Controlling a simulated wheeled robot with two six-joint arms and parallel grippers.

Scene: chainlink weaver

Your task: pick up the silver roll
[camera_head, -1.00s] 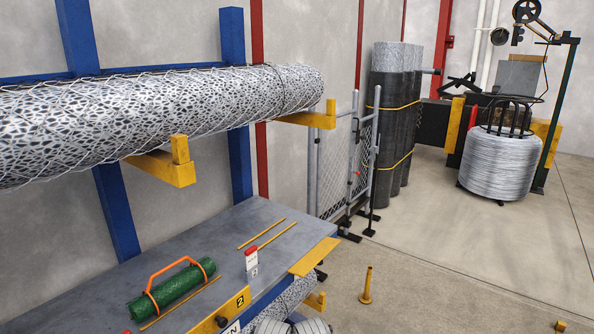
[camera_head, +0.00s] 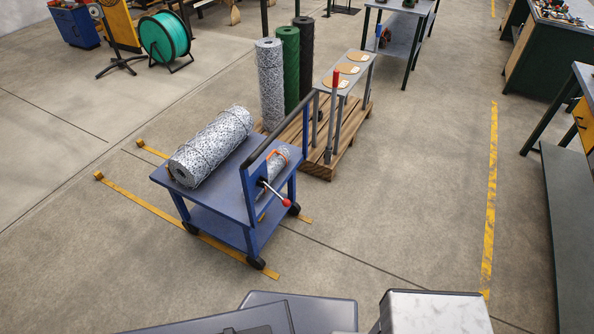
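A small silver mesh roll (camera_head: 279,166) with an orange handle (camera_head: 273,153) lies on the blue cart (camera_head: 217,199), partly hidden behind the cart's frame. A larger silver mesh roll (camera_head: 211,146) lies on the same cart top, to its left. Another silver roll (camera_head: 270,84) stands upright on a wooden pallet (camera_head: 332,160) behind the cart. I cannot tell from the look alone which one the task names. Neither of my grippers shows in this view.
The cart has an upright dark push bar (camera_head: 279,131) and a crank with a red knob (camera_head: 286,203). A green roll (camera_head: 290,68) and a black roll (camera_head: 306,55) stand on the pallet. Yellow lines mark the floor. Open floor lies in front of the cart and to its right.

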